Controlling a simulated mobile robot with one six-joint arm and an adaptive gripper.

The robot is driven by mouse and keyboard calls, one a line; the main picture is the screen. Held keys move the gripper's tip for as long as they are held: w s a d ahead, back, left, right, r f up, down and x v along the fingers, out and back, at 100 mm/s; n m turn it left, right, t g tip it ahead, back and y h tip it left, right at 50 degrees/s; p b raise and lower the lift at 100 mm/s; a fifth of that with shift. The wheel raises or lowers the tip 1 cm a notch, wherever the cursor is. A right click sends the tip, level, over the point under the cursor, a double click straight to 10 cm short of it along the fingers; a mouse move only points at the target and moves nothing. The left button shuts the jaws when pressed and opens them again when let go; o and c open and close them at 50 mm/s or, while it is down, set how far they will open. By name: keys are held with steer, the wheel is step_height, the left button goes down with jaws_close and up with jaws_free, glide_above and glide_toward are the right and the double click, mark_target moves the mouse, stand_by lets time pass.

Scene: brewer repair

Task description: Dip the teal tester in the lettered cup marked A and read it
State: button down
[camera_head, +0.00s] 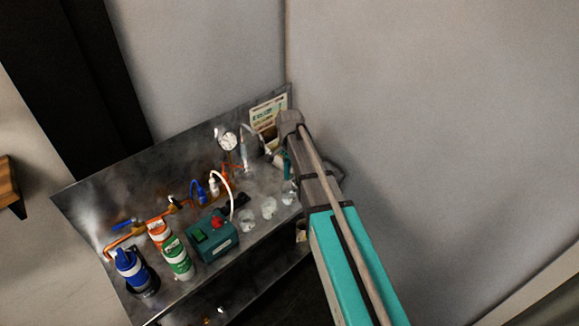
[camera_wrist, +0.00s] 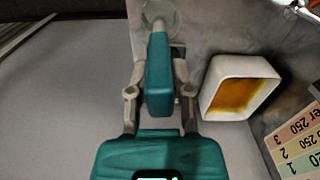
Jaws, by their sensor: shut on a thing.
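My gripper (camera_wrist: 159,78) is shut on the teal tester (camera_wrist: 159,90), with one finger on each side of its body. The tester's pale tip points to a clear round cup (camera_wrist: 158,13) at the top of the wrist view. I cannot tell whether the tip is inside the cup or above it. In the head view the tester (camera_head: 286,163) shows as a thin teal piece beside my arm, over a clear cup (camera_head: 289,194) on the bench. Two more clear cups (camera_head: 269,207) (camera_head: 247,219) stand to its left. No letters are legible, and no reading shows on the tester.
A white square container (camera_wrist: 241,85) with amber inside stands close right of the gripper. The metal bench also holds a teal box (camera_head: 212,239) with a red knob, several bottles (camera_head: 178,259), copper pipe and a gauge (camera_head: 229,142).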

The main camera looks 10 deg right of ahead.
mark_target(289, 161)
steer(key=shift+r+p, duration=2.2)
steer(key=shift+r, duration=0.2)
steer(key=shift+s, duration=0.1)
stand_by(0.9)
steer(key=shift+s+t, duration=0.1)
steer(key=shift+t, duration=0.6)
steer(key=shift+f+t+b, duration=0.15)
steer(key=shift+t+b, duration=0.35)
steer(key=shift+t, duration=0.4)
steer(key=t+b, duration=0.1)
steer(key=t, duration=0.1)
steer(key=shift+t+b, duration=0.3)
steer(key=shift+w+t, duration=0.2)
steer(key=shift+t, duration=0.1)
